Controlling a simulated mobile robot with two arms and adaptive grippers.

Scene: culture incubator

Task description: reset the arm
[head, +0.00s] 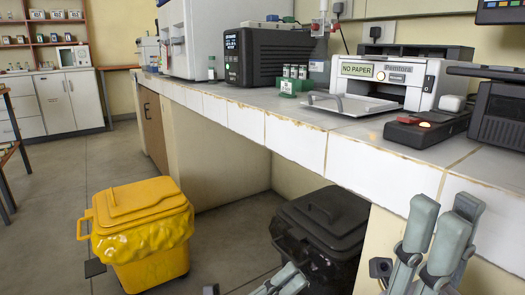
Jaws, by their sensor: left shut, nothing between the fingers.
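My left gripper (280,280) shows at the bottom edge in the middle of the head view, low down in front of the black bin. It is shut and I see nothing in its fingers. My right gripper (438,235) is at the lower right, its grey fingers pointing up in front of the bench's white tiled front edge. Most of both arms is out of view.
A yellow bin (140,230) and a black bin (320,225) stand below. Floor is clear at left.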

